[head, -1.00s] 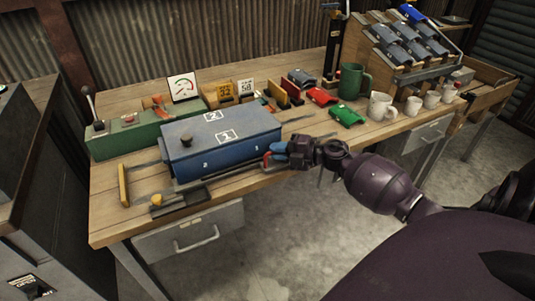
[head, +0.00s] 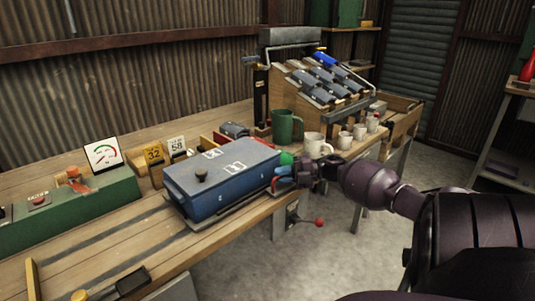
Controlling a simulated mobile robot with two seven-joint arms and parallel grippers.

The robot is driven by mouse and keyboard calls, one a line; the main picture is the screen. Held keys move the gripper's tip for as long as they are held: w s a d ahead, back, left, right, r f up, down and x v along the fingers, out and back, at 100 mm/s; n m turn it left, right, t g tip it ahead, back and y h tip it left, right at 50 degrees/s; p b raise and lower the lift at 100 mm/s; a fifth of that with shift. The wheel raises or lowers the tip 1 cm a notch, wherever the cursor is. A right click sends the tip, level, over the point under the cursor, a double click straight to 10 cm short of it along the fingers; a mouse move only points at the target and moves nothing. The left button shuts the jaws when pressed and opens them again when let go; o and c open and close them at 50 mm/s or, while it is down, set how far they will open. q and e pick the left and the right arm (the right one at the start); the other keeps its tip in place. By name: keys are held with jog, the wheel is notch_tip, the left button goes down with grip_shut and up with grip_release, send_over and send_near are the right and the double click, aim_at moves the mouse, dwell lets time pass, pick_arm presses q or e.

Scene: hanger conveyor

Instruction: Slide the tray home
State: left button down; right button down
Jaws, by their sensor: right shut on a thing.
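The tray is a blue lidded metal box (head: 222,185) with a dark knob and white "2" labels, sitting near the front edge of the wooden bench. It rests on dark rails, and a bare stretch of rail (head: 125,245) shows to its left. My right gripper (head: 284,176) is at the box's right end, shut on its red handle (head: 275,185); the grip itself is partly hidden by the fingers. My left gripper is not in view.
A green mug (head: 287,127) and several white mugs (head: 316,146) stand beyond the box's right end. A red-knobbed lever (head: 319,222) juts out below the bench's front edge.

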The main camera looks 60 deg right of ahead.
jog(key=shift+s+d, duration=0.1)
jog(key=shift+d, duration=0.4)
jog(key=shift+r, duration=0.1)
jog(key=shift+d, duration=0.1)
jog(key=c, duration=1.2)
grip_release()
jog(key=shift+s+d, duration=0.1)
jog(key=shift+o, duration=0.2)
jog(key=p+v, duration=0.1)
jog(key=v, duration=0.9)
jog(key=shift+s+d, duration=0.2)
jog(key=shift+s, duration=0.15)
